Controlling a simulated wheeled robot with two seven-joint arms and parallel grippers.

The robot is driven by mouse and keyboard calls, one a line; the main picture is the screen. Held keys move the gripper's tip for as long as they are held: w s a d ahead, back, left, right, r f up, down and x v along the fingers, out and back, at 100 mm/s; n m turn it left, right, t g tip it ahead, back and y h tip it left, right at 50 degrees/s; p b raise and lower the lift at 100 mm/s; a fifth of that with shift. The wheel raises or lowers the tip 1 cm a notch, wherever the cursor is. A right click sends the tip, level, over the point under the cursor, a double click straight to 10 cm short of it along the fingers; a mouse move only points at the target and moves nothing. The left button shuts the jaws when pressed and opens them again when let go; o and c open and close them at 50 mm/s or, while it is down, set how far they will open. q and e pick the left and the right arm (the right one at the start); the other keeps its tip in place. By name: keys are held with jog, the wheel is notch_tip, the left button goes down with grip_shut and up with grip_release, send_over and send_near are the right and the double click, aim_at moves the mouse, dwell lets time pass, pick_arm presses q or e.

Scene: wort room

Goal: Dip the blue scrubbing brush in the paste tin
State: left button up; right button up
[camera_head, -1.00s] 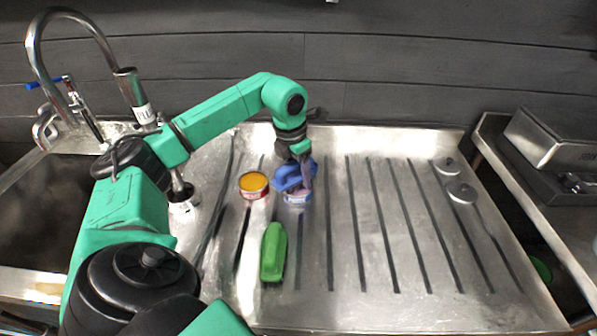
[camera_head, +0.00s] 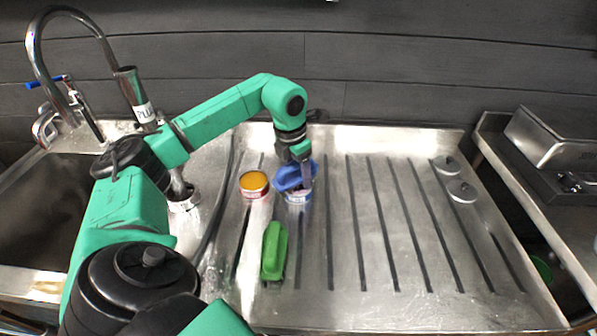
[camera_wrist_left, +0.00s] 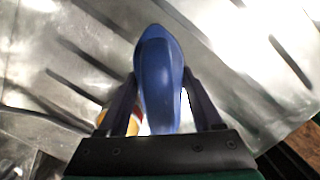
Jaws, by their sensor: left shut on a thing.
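The blue scrubbing brush (camera_head: 290,180) is held by my left gripper (camera_head: 304,176), which is shut on it. In the left wrist view the blue brush (camera_wrist_left: 158,80) sits between the two dark fingers of the gripper (camera_wrist_left: 161,105). The brush is right over a small tin (camera_head: 298,198) with a pale, blue-lettered label, and covers most of its mouth. I cannot tell whether the bristles touch the contents. A second tin (camera_head: 254,184), open with orange-yellow contents and a red and white label, stands just left of it. My right gripper is not in view.
A green brush (camera_head: 274,250) lies on the grooved steel drainboard (camera_head: 345,270) in front of the tins. Two grey lids (camera_head: 461,191) lie at the right. A sink (camera_head: 60,215) and tall tap (camera_head: 70,15) are at the left. The drainboard's middle right is clear.

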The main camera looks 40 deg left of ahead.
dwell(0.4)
pick_arm(q)
notch_tip(320, 180, up, 7)
jog(key=p, duration=0.6)
jog(key=shift+r, duration=0.1)
dwell(0.6)
